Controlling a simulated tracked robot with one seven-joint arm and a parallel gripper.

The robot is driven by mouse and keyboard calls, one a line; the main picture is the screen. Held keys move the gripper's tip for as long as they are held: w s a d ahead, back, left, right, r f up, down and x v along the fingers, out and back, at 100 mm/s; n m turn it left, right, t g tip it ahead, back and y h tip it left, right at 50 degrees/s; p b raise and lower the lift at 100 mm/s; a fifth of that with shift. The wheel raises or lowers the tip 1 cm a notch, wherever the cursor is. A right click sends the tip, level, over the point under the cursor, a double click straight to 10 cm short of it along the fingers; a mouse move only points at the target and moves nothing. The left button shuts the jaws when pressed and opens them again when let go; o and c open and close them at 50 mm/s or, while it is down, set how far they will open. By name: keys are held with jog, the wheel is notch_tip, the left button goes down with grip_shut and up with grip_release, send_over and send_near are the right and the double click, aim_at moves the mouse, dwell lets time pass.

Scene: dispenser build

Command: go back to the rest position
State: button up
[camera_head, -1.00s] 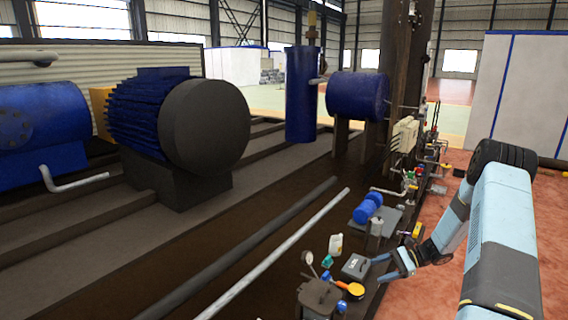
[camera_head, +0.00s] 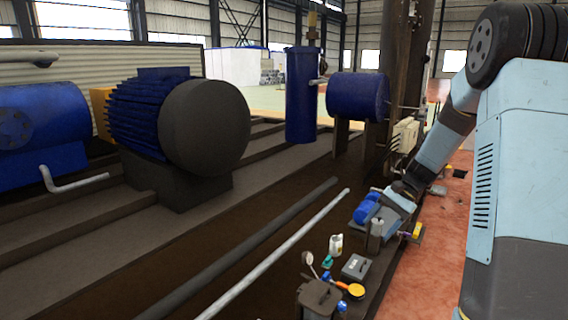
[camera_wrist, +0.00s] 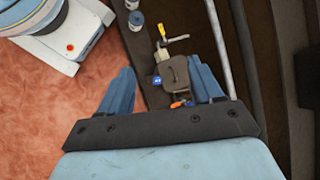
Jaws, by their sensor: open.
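My gripper (camera_head: 400,205) is at the end of my raised arm, near the small blue motor unit in the head view. A dark lidded container (camera_wrist: 175,76) appears in the background by the right finger, which partly covers that area. In the head view the same dark container (camera_head: 319,297) stands at the bottom, well apart from the gripper.
A grey case (camera_head: 356,267), a white bottle (camera_head: 336,244) and a yellow-orange round item (camera_head: 356,291) sit near the platform edge. The small blue motor unit (camera_head: 366,208) is close to my gripper. Red floor (camera_head: 432,265) lies clear to the right.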

jog(key=s+a+r+n+t+h, duration=0.1)
jog(key=s+a+r+n+h, duration=0.1)
jog(key=s+r, duration=0.5)
jog(key=s+a+r+n+t+h, duration=0.2)
jog(key=s+r+h, duration=0.1)
jog(key=s+r, duration=0.35)
jog(key=s+r+n+t+h, duration=0.2)
jog(key=s+r+n+t, duration=0.2)
jog(key=s, duration=1)
jog(key=shift+s+a+r, duration=0.15)
jog(key=shift+a+r, duration=0.15)
jog(key=shift+r, duration=0.65)
